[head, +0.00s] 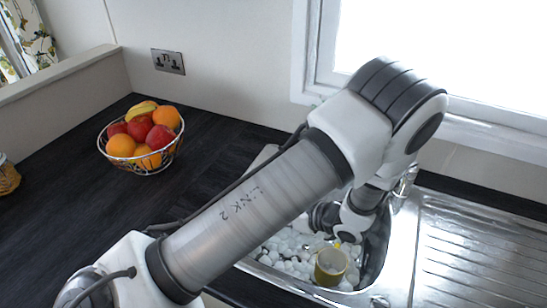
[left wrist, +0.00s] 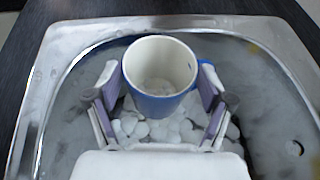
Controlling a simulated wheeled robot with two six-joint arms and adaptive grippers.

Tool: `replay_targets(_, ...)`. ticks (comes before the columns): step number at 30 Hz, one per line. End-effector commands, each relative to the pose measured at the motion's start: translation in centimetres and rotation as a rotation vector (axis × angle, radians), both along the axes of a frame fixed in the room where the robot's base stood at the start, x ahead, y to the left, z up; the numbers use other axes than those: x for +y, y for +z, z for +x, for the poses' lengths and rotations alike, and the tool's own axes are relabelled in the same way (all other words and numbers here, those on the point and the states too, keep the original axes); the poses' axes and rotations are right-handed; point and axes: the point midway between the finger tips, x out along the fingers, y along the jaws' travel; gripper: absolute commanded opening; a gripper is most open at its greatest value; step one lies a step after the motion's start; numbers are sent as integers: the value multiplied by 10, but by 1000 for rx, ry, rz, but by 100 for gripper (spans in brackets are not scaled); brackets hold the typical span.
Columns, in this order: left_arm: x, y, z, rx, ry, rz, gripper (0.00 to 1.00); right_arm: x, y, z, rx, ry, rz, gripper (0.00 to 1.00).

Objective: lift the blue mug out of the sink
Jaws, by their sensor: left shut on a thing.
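The blue mug (left wrist: 160,105) with a cream inside is upright in the left wrist view, mouth up. My left gripper (left wrist: 160,80) has one finger on each side of it and is shut on it. White foam lumps of the sink show below the mug; I cannot tell how high it is above them. In the head view my arm hides the blue mug and most of the gripper. The sink (head: 376,262) is a steel basin. My right gripper is in neither view.
An olive-yellow mug (head: 331,266) stands among white foam lumps (head: 289,262) in the sink. A ribbed steel drainboard (head: 475,255) lies to the right. A wire fruit bowl (head: 142,140) stands on the dark worktop (head: 215,150), with clear room around it.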

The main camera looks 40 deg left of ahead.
Motion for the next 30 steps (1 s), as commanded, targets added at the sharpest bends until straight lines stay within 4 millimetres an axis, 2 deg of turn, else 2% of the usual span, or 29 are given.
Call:
replay_targets(9,0,6,0,0,-1,1,11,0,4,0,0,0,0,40)
replay_targets(30,-8,104,-25,1,-2,2,11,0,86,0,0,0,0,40)
